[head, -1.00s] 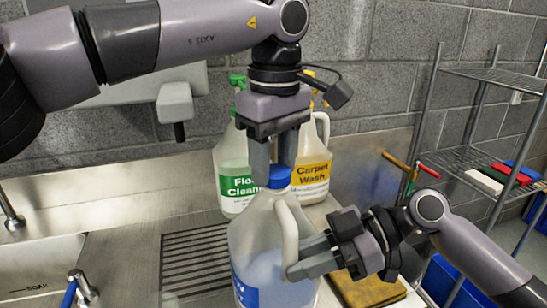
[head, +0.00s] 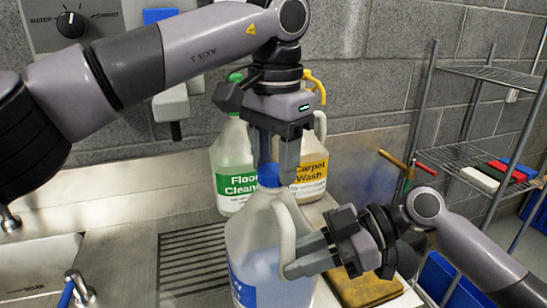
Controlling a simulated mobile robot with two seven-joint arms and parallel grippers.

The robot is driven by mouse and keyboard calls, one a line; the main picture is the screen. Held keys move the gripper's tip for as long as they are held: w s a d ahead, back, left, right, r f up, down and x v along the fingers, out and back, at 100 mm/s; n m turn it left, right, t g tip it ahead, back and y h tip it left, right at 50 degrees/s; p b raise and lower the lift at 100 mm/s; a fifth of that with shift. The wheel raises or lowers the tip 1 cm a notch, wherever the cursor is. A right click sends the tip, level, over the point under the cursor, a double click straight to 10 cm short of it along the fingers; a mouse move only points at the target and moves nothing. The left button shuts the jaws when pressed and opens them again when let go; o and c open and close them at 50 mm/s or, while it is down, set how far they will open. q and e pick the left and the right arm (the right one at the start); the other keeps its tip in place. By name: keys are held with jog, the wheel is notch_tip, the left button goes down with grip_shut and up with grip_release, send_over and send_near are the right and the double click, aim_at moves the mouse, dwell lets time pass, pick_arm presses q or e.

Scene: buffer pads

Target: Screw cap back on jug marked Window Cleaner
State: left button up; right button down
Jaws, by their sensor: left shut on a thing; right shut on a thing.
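A translucent jug (head: 258,240) with a blue label (head: 243,289) stands upright on the counter; the label's words cannot be read. A blue cap (head: 269,176) sits at the top of its neck. My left gripper (head: 276,171) points straight down from above and is shut on the blue cap, one finger on each side. My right gripper (head: 292,266) comes in from the right and is shut on the jug's pale handle (head: 286,225). The exact seating of the cap on the neck is hidden by the fingers.
A Floor Cleaner jug (head: 232,165) and a Carpet Wash jug (head: 313,165) stand close behind. A slotted drain (head: 190,265) lies left of the jug, with a sink (head: 30,272) beyond. A yellow-brown pad (head: 365,287) lies at right, before a wire rack (head: 490,155).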

pick_arm(q)
jog(key=shift+m, duration=0.4)
jog(key=o, duration=1)
jog(key=shift+c, duration=0.4)
